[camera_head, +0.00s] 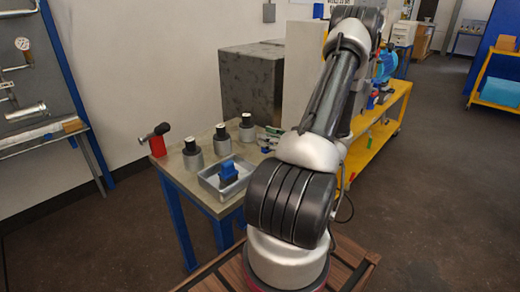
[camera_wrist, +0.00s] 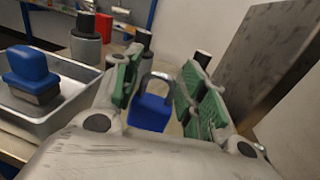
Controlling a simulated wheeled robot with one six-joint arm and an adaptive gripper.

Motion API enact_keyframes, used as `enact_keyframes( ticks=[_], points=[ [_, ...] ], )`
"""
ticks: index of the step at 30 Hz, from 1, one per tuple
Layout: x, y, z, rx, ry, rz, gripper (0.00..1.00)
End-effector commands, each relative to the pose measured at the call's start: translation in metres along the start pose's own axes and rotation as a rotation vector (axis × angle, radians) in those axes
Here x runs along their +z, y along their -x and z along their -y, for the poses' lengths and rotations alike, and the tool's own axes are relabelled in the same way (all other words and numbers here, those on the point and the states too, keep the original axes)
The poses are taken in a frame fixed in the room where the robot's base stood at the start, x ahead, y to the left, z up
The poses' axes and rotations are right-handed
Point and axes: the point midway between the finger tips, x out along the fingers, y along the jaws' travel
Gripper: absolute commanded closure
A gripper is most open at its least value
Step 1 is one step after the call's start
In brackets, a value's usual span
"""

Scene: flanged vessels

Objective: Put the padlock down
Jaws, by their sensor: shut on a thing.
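The blue padlock (camera_wrist: 151,110) with its grey shackle is between the green finger pads of my gripper (camera_wrist: 160,92) in the wrist view. My gripper is shut on it. In the head view my gripper (camera_head: 270,139) is small, beyond the metal tray and partly hidden by my arm; I cannot make out the padlock there. I cannot tell whether the padlock touches the table.
A metal tray (camera_head: 208,182) holding a blue-and-grey object (camera_head: 228,173) stands on the table (camera_head: 172,166). Grey vessels (camera_head: 192,157) line its far side, with a red-and-black item (camera_head: 157,146) at left. A large grey block (camera_head: 250,85) stands behind.

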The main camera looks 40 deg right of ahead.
Motion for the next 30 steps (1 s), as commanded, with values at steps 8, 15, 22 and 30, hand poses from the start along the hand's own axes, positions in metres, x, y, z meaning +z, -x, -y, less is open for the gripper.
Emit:
enact_keyframes(
  ticks=[8, 15, 22, 30],
  points=[
    [-0.039, 0.000, 0.000, 0.000, -0.002, 0.000, 0.84],
    [-0.044, 0.000, 0.000, 0.000, 0.000, 0.001, 0.95],
    [-0.046, 0.000, 0.000, 0.001, 0.000, 0.000, 0.53],
    [-0.046, 0.000, 0.000, 0.001, 0.000, 0.000, 0.36]
  ],
)
